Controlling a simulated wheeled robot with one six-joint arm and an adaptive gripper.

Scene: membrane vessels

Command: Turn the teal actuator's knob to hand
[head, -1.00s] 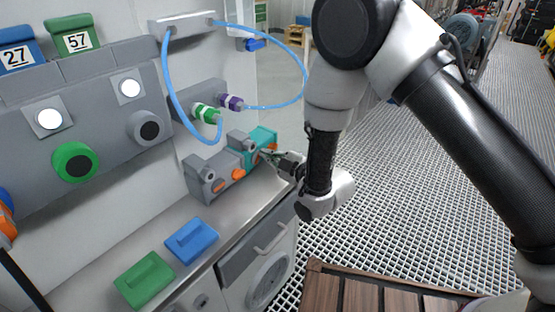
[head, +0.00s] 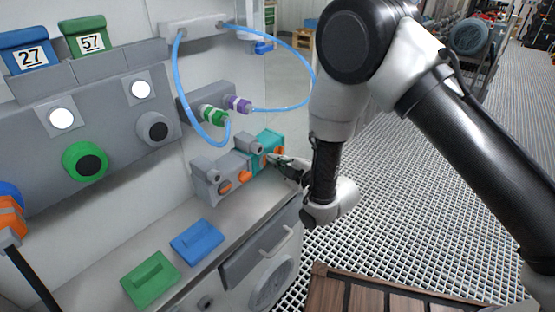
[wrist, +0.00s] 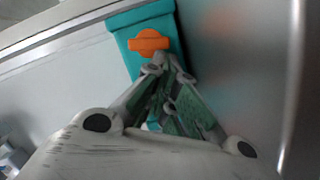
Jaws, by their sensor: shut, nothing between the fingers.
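The teal actuator (head: 268,140) stands at the right end of a row of grey units on the bench. Orange shows on its front (head: 279,151), partly covered by my gripper. In the wrist view the teal body (wrist: 124,32) carries an orange knob (wrist: 149,42) with a wide cross-bar. My gripper (head: 271,157) is shut and empty, its fingertips at the actuator's front. In the wrist view the closed fingertips (wrist: 160,62) are just below the knob; I cannot tell whether they touch it.
Grey units with orange knobs (head: 225,187) stand left of the teal actuator. Blue (head: 197,241) and green (head: 151,279) handled blocks lie on the bench. A blue hose (head: 186,100) loops above. The grated floor (head: 420,200) to the right is open.

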